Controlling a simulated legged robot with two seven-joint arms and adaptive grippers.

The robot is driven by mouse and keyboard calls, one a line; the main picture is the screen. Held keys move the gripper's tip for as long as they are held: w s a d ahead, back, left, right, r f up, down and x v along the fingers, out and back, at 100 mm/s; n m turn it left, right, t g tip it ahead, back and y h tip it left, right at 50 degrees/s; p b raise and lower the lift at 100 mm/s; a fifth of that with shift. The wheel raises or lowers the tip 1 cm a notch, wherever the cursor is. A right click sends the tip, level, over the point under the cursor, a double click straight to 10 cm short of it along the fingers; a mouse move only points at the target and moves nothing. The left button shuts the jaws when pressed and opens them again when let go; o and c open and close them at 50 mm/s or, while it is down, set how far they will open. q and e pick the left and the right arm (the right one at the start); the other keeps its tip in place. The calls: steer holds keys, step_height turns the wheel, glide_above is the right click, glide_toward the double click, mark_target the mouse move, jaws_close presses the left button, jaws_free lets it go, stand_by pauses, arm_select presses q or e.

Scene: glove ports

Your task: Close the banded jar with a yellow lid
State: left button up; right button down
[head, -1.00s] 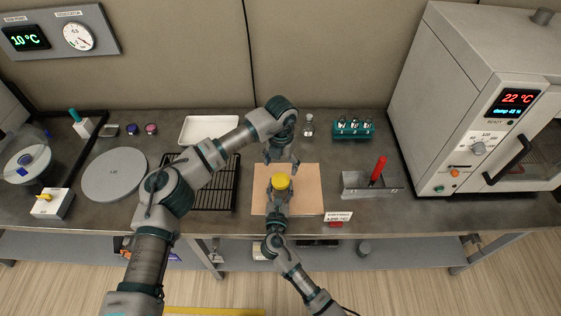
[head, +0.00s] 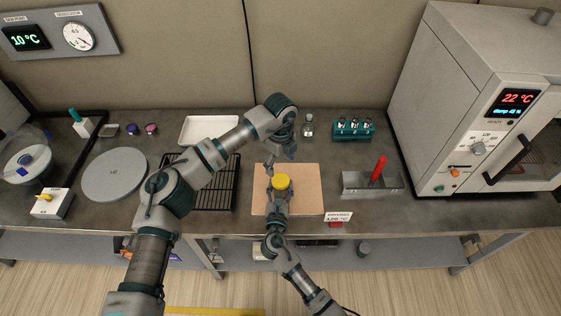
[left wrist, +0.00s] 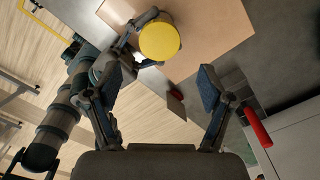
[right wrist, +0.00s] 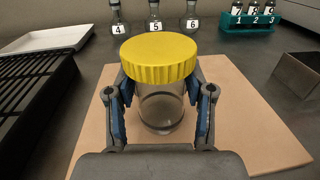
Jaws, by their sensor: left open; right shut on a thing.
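The clear glass jar (right wrist: 160,112) has a dark band near its base and stands upright on the tan board. The ribbed yellow lid (right wrist: 159,58) sits level on its mouth; how tightly it is seated I cannot tell. The lid also shows in the head view (head: 281,182) and the left wrist view (left wrist: 159,40). My right gripper (right wrist: 160,95) is shut on the jar, one finger on each side below the lid. My left gripper (left wrist: 160,85) is open and empty, apart from the lid; in the head view (head: 279,157) it is just behind it.
The tan board (head: 308,185) lies mid-bench. A black rack (head: 222,190) is to its left, a metal holder with a red handle (head: 372,185) to its right. Numbered flasks (right wrist: 154,22) and a teal vial rack (right wrist: 251,22) stand behind. The oven (head: 480,110) is at right.

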mark_target(280, 179)
arm_select(q)
steer(key=shift+f, duration=4)
